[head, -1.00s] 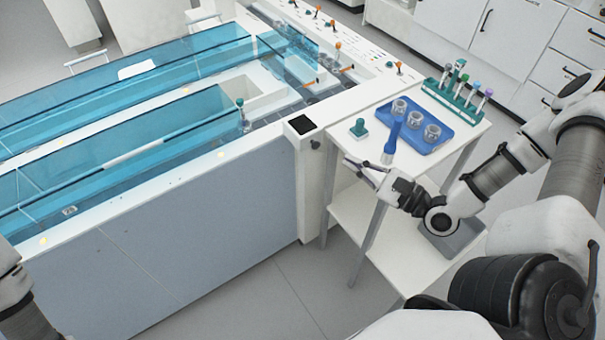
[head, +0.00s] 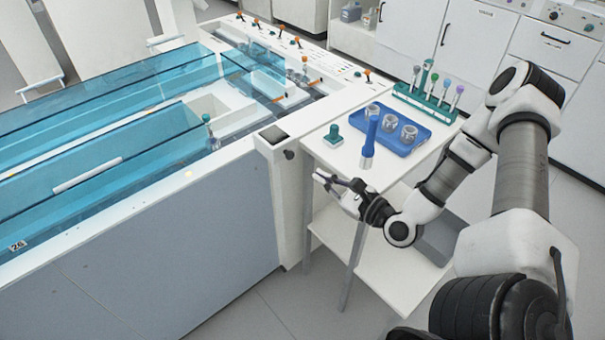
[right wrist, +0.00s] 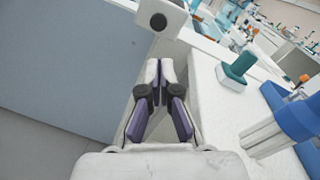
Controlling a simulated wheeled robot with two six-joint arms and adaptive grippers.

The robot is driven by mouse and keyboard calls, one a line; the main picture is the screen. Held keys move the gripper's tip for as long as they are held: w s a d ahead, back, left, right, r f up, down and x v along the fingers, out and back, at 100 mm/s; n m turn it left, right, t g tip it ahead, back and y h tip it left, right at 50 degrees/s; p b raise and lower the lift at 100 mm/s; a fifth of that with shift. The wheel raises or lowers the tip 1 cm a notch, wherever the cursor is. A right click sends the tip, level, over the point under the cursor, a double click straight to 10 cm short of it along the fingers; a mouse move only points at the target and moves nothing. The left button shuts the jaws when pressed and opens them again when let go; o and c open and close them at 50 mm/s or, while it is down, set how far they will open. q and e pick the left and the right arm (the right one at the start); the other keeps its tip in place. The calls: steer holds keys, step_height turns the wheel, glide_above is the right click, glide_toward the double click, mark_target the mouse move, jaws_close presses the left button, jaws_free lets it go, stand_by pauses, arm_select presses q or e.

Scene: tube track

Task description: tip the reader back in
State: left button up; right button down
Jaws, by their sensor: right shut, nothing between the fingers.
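The likely reader is the small unit with a dark square top (head: 273,135) on the near right corner of the track bench. A round dark knob (head: 289,154) sits on its side. In the right wrist view the knob (right wrist: 158,20) is on a pale block ahead of my fingertips. I cannot tell how far the unit is tilted. My right gripper (head: 320,177) is shut and empty, just in front of the side table's edge, below and right of the knob. Its fingertips (right wrist: 159,70) meet in the wrist view, apart from the knob. My left gripper is out of view.
Blue transparent track covers (head: 110,140) lie left. Floor in front is clear.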

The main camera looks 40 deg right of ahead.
mark_target(277, 145)
steer(key=w+a+b, duration=0.1)
steer(key=w, duration=0.5)
steer(key=shift+w+a, duration=0.15)
steer(key=shift+w, duration=0.2)
